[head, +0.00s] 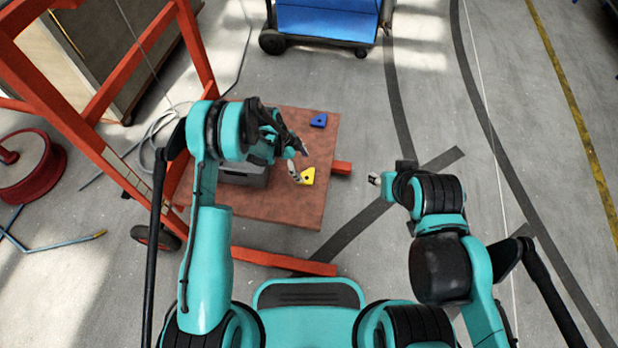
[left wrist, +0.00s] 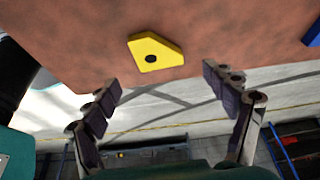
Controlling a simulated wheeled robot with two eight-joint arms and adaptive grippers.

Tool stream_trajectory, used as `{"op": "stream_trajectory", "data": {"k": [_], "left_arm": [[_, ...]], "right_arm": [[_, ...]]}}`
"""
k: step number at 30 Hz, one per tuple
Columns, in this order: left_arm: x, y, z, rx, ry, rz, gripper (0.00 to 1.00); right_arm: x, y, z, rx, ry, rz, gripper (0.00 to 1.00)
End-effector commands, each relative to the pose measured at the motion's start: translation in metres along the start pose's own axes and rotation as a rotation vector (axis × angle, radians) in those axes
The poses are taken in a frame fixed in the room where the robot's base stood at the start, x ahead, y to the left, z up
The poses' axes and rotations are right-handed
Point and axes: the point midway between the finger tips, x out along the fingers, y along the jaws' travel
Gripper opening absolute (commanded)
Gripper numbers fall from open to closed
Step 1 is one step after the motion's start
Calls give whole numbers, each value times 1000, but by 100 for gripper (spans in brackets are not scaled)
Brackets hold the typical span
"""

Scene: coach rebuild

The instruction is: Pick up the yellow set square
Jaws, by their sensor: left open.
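The yellow set square (head: 308,176) lies flat on a reddish-brown board, near its right edge in the head view. In the left wrist view the yellow set square (left wrist: 155,53) shows a dark round hole and lies beyond the fingertips, between their lines. My left gripper (head: 298,160) is open and empty, just beside and above the set square in the head view; its spread fingers (left wrist: 160,80) show in the left wrist view. My right gripper (head: 374,179) is off the board to the right, over the floor; its fingers are too small to judge.
The brown board (head: 285,212) also bears a blue set square (head: 318,120) and a grey box (head: 243,174) under my left arm. A red frame (head: 90,90) stands at left. A blue cart (head: 325,22) stands at the back. Floor right of the board is clear.

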Motion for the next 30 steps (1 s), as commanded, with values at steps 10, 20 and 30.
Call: {"op": "stream_trajectory", "data": {"k": [10,20,30], "left_arm": [[48,0,0,0,-1,-1,84],[54,0,-2,-2,-1,-1,77],[54,0,-2,-2,-1,-1,28]], "right_arm": [[23,0,17,0,0,0,40],[24,0,17,0,0,0,40],[24,0,17,0,0,0,40]]}}
